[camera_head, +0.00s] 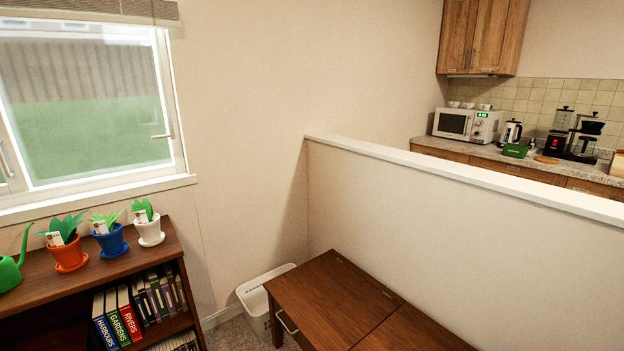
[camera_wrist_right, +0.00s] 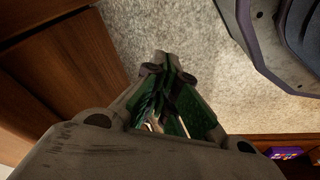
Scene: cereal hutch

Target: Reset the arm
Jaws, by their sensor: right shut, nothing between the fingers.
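My right gripper (camera_wrist_right: 163,62) shows in the right wrist view with its fingers brought together and nothing between them. It hangs over a speckled carpet (camera_wrist_right: 150,25). Brown wooden furniture (camera_wrist_right: 65,60) stands close on its left in that view. Neither of my grippers shows in the head view, and my left gripper is in no view.
In the head view a brown wooden bench (camera_head: 335,300) stands by a low white-topped wall (camera_head: 440,230). A white basket (camera_head: 255,297) is beside it. A bookshelf (camera_head: 165,232) at left bears potted plants and a green watering can (camera_head: 10,272).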

